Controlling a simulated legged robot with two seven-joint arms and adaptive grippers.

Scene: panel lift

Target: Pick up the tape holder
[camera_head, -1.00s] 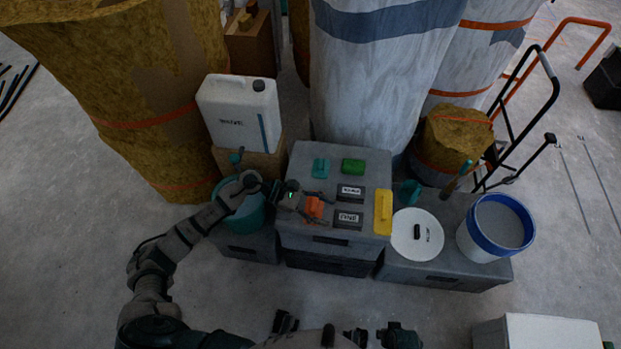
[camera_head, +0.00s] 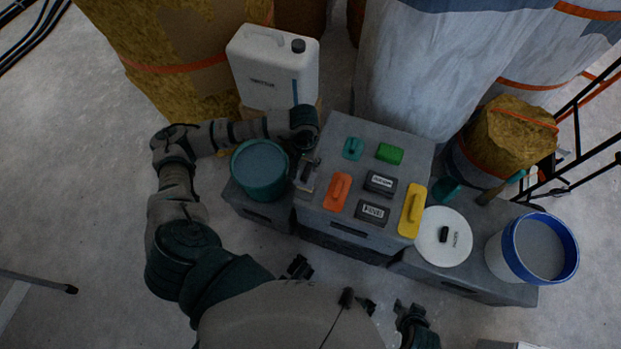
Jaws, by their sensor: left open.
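I cannot tell for sure which object is the tape holder. On the grey case (camera_head: 330,215) lie an orange piece (camera_head: 338,192), a teal piece with a knob (camera_head: 353,149), a green block (camera_head: 389,154), two dark labelled blocks (camera_head: 380,183) (camera_head: 372,212) and a yellow handled float (camera_head: 412,210). My left gripper (camera_head: 306,182) is open and points down at the case's left edge, left of the orange piece and apart from it. Its fingers are small and dark here. My right gripper is not clearly in view.
A teal bucket (camera_head: 260,172) stands close left of the case, under my left forearm. A white canister (camera_head: 273,68) is behind. A white lid (camera_head: 443,237) and a blue-rimmed bucket (camera_head: 535,248) are on the right. Large wrapped rolls (camera_head: 440,70) stand behind the case.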

